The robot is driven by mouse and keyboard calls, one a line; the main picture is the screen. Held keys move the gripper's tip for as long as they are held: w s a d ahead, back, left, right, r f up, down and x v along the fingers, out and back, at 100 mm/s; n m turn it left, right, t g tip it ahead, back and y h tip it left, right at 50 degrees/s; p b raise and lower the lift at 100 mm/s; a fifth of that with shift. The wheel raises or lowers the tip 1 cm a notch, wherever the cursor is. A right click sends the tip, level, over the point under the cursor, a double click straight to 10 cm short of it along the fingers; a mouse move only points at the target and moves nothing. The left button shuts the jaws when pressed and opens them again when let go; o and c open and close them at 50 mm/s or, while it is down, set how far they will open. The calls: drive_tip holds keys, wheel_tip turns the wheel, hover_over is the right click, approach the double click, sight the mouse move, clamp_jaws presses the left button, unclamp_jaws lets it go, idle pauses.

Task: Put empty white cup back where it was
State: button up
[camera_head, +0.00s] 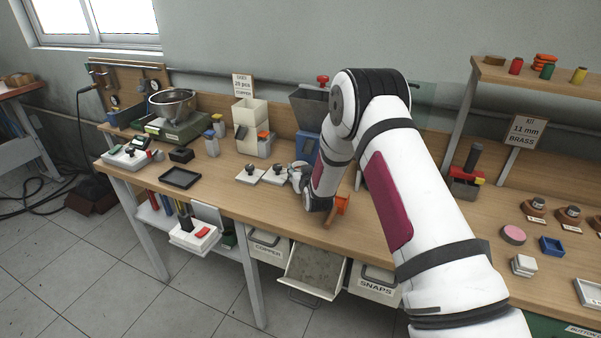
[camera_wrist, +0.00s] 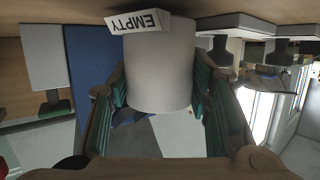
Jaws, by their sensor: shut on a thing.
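The white cup (camera_wrist: 160,70) fills the middle of the wrist view, with an upside-down tag reading EMPTY (camera_wrist: 140,21) at its top edge. My gripper (camera_wrist: 160,95) is shut on it, with one green-padded finger along each side. The wrist picture looks inverted, with the wooden bench top along its upper edge. In the head view my gripper (camera_head: 300,180) is low over the front part of the bench, mostly hidden by my arm. I cannot tell whether the cup touches the bench. The cup's inside is not visible.
Two white plates with black knobs (camera_head: 263,174) lie just left of my gripper. A blue block (camera_head: 305,149) stands behind it. An open bin (camera_head: 312,272) juts out below. A black tray (camera_head: 180,178) lies further left.

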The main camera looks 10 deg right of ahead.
drive_tip(key=shift+f, duration=0.25)
drive_tip(key=shift+f, duration=0.15)
drive_tip(key=o, duration=1.2)
